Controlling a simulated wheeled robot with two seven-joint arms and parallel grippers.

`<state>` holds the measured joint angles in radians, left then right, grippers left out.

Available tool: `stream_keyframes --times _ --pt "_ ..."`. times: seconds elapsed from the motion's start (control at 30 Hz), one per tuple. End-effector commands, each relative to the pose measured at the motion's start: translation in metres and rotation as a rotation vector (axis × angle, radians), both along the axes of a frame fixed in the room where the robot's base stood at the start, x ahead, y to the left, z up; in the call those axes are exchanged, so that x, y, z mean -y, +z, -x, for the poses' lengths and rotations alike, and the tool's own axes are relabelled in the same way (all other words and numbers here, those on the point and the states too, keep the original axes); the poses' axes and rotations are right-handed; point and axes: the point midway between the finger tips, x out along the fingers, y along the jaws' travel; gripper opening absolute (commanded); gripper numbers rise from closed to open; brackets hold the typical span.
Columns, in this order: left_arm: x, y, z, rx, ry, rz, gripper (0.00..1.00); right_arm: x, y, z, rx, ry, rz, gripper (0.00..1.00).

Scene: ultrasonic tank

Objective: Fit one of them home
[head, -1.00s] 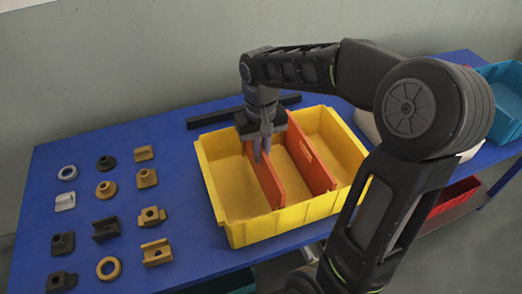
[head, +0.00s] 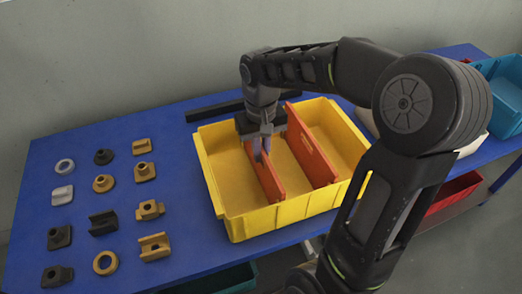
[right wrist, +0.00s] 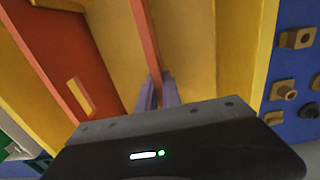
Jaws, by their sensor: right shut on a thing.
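A yellow box (head: 238,228) stands on the blue table with two orange divider plates in it. My right gripper (head: 262,157) is shut on the left orange divider (head: 268,184), gripping its upper edge from above. The held divider stands about upright across the box; I cannot tell whether its lower edge is seated. In the right wrist view the fingers (right wrist: 160,90) straddle the thin orange divider (right wrist: 145,38). The right orange divider (head: 312,147) stands apart from it, and its slot shows in the wrist view. My left gripper is not in view.
Several small grey, black and tan parts lie in rows on the left of the blue table (head: 180,186). A black bar (head: 205,112) lies behind the box. Blue bins (head: 505,92) stand at the far right, and a red bin (head: 455,190) sits lower down.

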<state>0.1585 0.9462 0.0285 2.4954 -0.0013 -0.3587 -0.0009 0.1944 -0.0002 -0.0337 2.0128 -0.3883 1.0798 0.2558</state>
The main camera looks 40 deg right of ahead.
Motion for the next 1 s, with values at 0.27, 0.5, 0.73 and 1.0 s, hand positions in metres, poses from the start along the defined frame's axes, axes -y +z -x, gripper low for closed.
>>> stream_keyframes --times 0.27,0.5,0.73,1.0 --pt "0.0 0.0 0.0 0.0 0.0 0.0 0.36 0.0 0.0 0.0 0.001 0.0 0.0 0.2" --pt "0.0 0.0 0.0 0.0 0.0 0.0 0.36 0.0 0.0 0.0 0.001 0.0 0.0 0.34" --pt "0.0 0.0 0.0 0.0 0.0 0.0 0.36 0.0 0.002 0.0 0.0 0.0 0.0 0.34" --pt "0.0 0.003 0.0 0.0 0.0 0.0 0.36 0.0 0.033 -0.001 0.005 0.001 0.002 0.34"
